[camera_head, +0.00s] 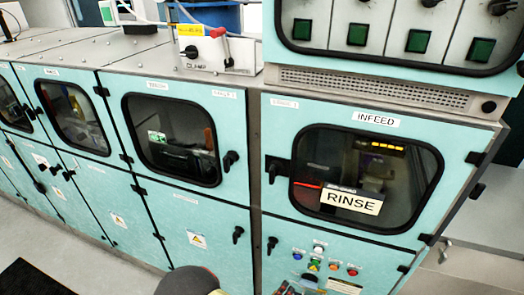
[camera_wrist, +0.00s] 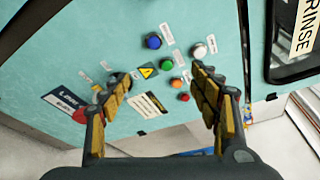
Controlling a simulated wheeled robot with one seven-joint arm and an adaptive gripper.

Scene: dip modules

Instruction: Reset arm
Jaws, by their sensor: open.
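My gripper (camera_wrist: 161,74) is open in the wrist view, with nothing between its yellow-padded fingers. It faces a teal control panel (camera_wrist: 95,35) seen at a tilt. Between and beyond the fingertips are a blue button (camera_wrist: 153,41), a white button (camera_wrist: 199,50), a green button (camera_wrist: 165,63), an orange button (camera_wrist: 177,83) and a red button (camera_wrist: 183,97). The left finger partly hides a dark knob and a red part near a white label. I cannot tell the exact gap between fingertips and panel. In the head view a rounded grey part of my arm shows at the bottom edge.
The head view shows a row of teal cabinets with windows, latches and handles. The right cabinet has an INFEED label (camera_head: 378,120) and a RINSE sign (camera_head: 351,202). Grey floor (camera_head: 50,240) is free at lower left.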

